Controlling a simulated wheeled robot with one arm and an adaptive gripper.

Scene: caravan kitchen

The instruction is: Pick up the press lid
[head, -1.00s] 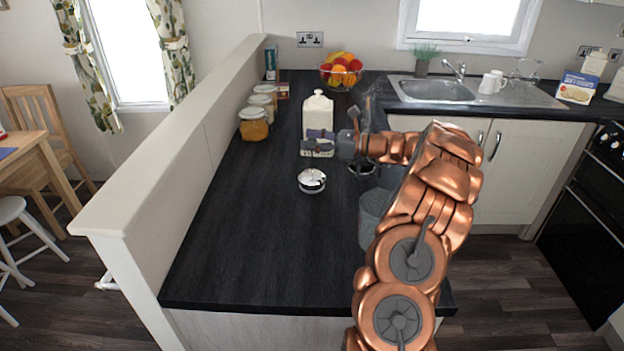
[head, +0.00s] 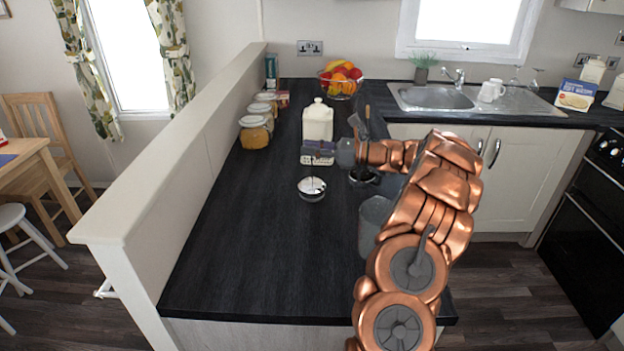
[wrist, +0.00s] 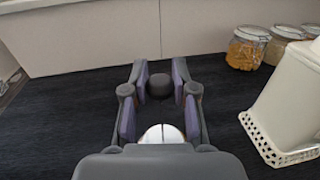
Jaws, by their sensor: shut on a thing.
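The press lid has a shiny silver dome (head: 311,188) low over the dark counter, with a dark rod rising from it. Its dark round knob (wrist: 160,87) shows between my fingertips in the wrist view, and part of the dome (wrist: 162,133) shows nearer the camera. My gripper (head: 317,152) reaches in from the right, above the dome, and is shut on the knob. The purple-grey finger pads (wrist: 160,90) touch the knob on both sides. I cannot tell whether the dome rests on the counter.
A cream canister (head: 318,122) stands just behind my gripper, in a white lattice holder (wrist: 262,142). Glass jars (head: 254,132) line the low wall. A grey cylinder (head: 373,222) stands beside my arm. A fruit bowl (head: 340,80) is farther back. The front left counter is clear.

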